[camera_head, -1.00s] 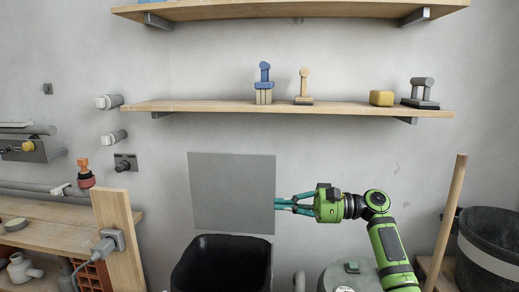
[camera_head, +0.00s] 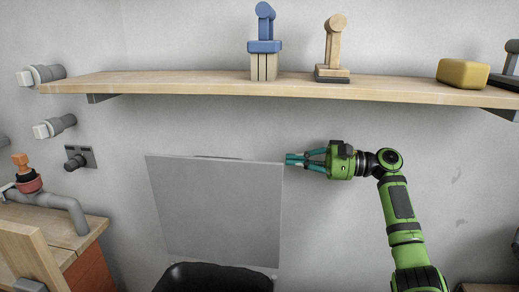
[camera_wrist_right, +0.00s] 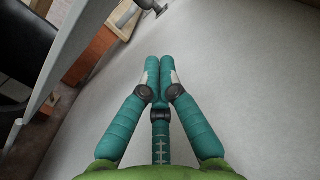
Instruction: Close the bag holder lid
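The bag holder lid (camera_head: 215,210) is a flat grey panel standing upright, tilted back toward the wall, above the black bag holder bin (camera_head: 215,278). My right gripper (camera_head: 288,160) is beside the lid's upper right corner, fingers pointing left; whether it touches the lid cannot be told. In the right wrist view, the gripper's teal fingers (camera_wrist_right: 158,62) are together with nothing between them. The lid's edge (camera_wrist_right: 68,62) runs along the left there, with the black bin (camera_wrist_right: 20,45) beyond it. My left gripper is not in view.
A wooden shelf (camera_head: 190,87) with a blue object (camera_head: 265,46), a wooden figure (camera_head: 334,50) and a yellow block (camera_head: 463,73) is above the lid. A workbench (camera_head: 70,225) with a pipe is at the left. The wall right of the lid is clear.

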